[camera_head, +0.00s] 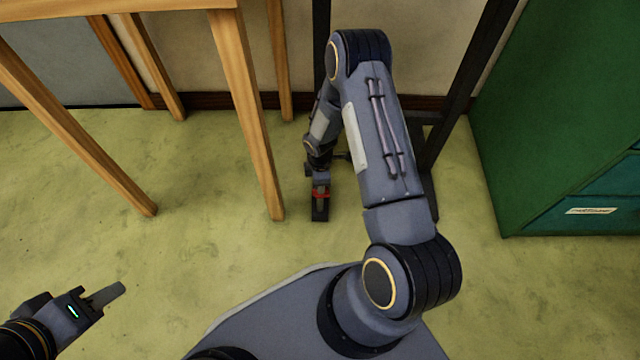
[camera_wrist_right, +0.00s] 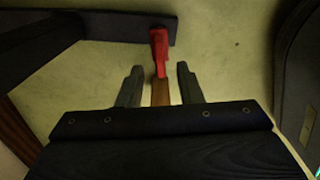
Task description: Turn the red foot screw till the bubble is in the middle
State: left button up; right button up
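The red foot screw (camera_wrist_right: 160,50) shows in the right wrist view at the end of a dark foot bar (camera_wrist_right: 110,26). A brown piece (camera_wrist_right: 160,92) runs from it toward my wrist. My right gripper (camera_wrist_right: 159,82) is open, one finger on each side of the brown piece, with gaps between. In the head view the red of the screw (camera_head: 321,194) shows low near the floor, just below my right gripper (camera_head: 320,180). My left gripper (camera_head: 112,292) is low at the left, away from the screw; its fingers overlap from this side. No bubble shows in either view.
A wooden table's legs (camera_head: 245,110) stand left of my right arm. A dark stand (camera_head: 462,90) rises behind the arm. A green cabinet (camera_head: 560,110) is at the right. The floor (camera_head: 190,250) between my left gripper and the table is clear.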

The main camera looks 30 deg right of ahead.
jog(key=shift+r+p, duration=0.5)
jog(key=shift+r, duration=1.35)
